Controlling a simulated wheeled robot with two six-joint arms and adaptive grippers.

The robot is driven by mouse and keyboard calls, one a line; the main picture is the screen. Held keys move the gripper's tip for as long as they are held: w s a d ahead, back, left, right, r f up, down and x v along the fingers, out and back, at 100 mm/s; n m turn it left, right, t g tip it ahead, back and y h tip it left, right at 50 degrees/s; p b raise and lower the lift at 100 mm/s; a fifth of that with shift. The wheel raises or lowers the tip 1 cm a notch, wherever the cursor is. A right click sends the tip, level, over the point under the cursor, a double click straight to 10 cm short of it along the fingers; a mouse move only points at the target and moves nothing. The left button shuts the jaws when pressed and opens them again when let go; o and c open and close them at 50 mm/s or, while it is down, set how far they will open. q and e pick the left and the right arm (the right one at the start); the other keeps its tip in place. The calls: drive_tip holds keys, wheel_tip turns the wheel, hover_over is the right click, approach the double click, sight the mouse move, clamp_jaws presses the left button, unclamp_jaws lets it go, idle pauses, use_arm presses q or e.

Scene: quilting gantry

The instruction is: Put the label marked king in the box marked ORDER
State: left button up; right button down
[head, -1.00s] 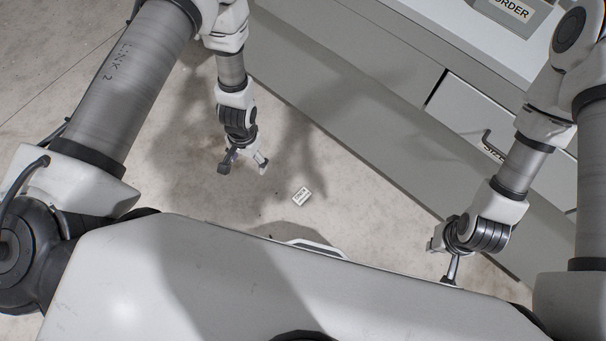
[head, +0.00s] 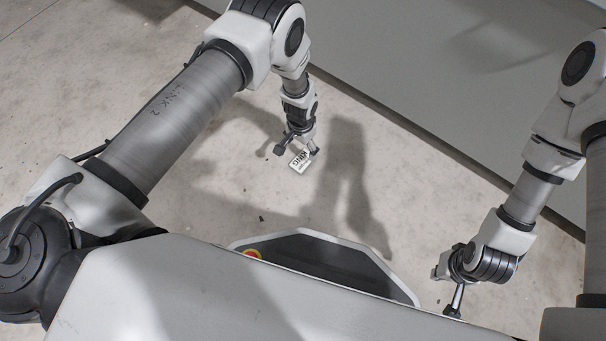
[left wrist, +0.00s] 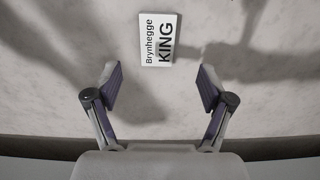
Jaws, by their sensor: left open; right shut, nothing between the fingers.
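The label marked KING (head: 299,162) is a small white card with black print, lying on the floor. In the left wrist view the label (left wrist: 158,40) reads "Brynhegge KING" and lies just beyond the fingertips, centred between them. My left gripper (head: 298,150) is open and empty, pointing down close to the label in the head view; its two spread fingers show in the left wrist view (left wrist: 160,82). My right gripper (head: 446,286) is shut and empty, low at the right, well away from the label. The ORDER box is not in view now.
A long grey cabinet front (head: 430,75) runs diagonally across the upper right.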

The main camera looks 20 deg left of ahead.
sight(303, 160)
use_arm(q)
drive_tip(key=f+b, duration=0.5)
drive_tip(key=f, duration=0.3)
drive_tip(key=shift+d+b, duration=0.2)
drive_tip(key=shift+b, duration=0.2)
drive_tip(key=shift+r, duration=0.1)
drive_tip(key=c, duration=1.1)
